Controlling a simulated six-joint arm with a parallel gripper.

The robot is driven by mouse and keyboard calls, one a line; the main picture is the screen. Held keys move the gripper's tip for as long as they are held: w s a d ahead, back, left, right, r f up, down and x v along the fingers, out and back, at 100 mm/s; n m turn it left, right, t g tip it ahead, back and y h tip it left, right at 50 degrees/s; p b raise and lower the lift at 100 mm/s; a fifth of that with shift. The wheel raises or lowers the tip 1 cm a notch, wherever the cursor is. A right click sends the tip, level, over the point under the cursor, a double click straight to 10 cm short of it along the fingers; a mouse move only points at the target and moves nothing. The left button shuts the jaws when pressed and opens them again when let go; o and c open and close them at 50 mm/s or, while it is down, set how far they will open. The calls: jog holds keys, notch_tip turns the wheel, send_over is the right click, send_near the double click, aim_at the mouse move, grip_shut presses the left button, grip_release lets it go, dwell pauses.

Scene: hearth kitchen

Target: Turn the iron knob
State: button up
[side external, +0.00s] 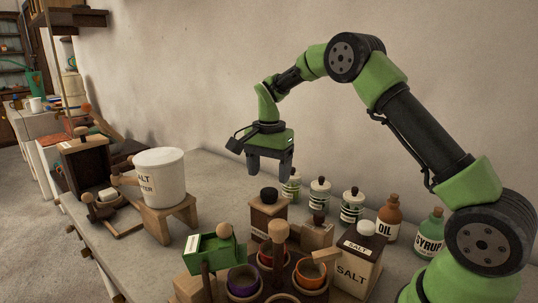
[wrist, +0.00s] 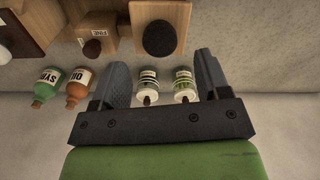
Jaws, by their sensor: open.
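The iron knob (side external: 269,195) is a round black knob on top of a wooden box (side external: 267,218), in the middle of the counter. In the wrist view the knob (wrist: 160,38) is a dark disc on the box's wooden top, just beyond and between my fingertips. My gripper (side external: 270,168) points down above the knob, open and empty, with a visible gap to it. Both fingers of my gripper (wrist: 161,68) show in the wrist view, spread apart. Nothing hides the knob's top there.
Striped jars (side external: 319,195) stand behind the box, with an oil bottle (side external: 388,217) and a syrup bottle (side external: 430,233) to the right. A smaller box (side external: 317,236) with a dark knob is close by. A white salt pot (side external: 160,177) stands left; a green box (side external: 213,250) and bowls are in front.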

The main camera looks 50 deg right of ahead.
aim_at(269, 190)
notch_tip(269, 190, up, 6)
jog(key=shift+f, duration=0.25)
jog(key=s+a+r+n+t, duration=0.4)
jog(key=s+a+r+n, duration=0.2)
jog(key=s+a+r, duration=0.35)
jog(key=s+a+n+t+y, duration=0.1)
jog(key=s+n, duration=0.2)
jog(key=s, duration=0.4)
jog(key=s+a+f+n+t+y, duration=0.1)
jog(key=s+n+t, duration=0.1)
jog(key=s, duration=0.5)
jog(key=shift+s+a+f+n, duration=0.2)
jog(key=shift+f+n, duration=0.1)
jog(key=shift+n, duration=0.1)
